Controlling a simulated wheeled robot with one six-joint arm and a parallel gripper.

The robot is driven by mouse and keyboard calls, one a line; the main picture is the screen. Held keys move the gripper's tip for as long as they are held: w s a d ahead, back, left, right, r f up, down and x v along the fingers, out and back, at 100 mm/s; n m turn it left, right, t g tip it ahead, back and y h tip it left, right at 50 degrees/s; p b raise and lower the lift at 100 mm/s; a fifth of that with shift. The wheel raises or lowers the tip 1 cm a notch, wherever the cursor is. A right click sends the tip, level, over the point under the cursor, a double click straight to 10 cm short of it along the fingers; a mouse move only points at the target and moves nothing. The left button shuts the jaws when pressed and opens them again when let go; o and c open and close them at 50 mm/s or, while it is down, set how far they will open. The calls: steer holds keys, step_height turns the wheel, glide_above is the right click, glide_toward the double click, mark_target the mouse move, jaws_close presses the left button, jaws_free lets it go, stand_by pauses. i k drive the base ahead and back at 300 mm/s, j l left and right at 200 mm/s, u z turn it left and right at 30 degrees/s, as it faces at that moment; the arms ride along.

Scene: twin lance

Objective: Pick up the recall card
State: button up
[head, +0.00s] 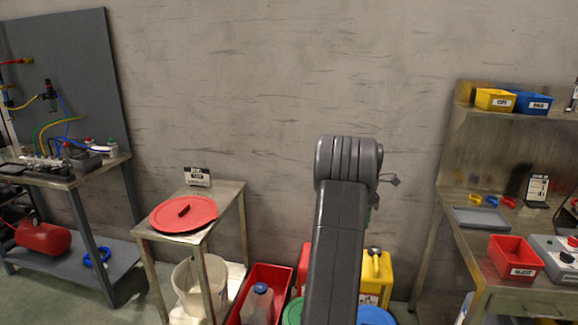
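No card can be read as the recall card at this size. A small white card with dark print (537,187) stands on a dark holder on the right workbench. A small black-and-white sign (198,177) stands at the back of the small metal table on the left, behind a round red lid (184,214). My dark grey arm rises through the middle of the view, in front of the wall. My gripper cannot be made out, so what it holds is not shown.
The right workbench (469,199) bears a grey tray (481,218), a red bin (515,256) and a control box (556,257). Yellow (494,100) and blue (532,103) bins sit on its shelf. A red crate (249,285) and other containers stand low between the tables.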

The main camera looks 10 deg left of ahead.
mark_target(200, 177)
steer(key=i+j, duration=0.15)
steer(key=j, duration=0.6)
steer(key=i+j+z, duration=0.15)
steer(key=j, duration=0.6)
steer(key=i+j, duration=0.15)
steer(key=j, duration=0.65)
steer(key=i+j+z, duration=0.15)
steer(key=j, duration=0.65)
steer(key=i+j, duration=0.1)
steer(key=j, duration=0.65)
steer(key=i+j+z, duration=0.1)
steer(key=j, duration=0.7)
steer(key=i+j+z, duration=0.15)
steer(key=i+j, duration=0.6)
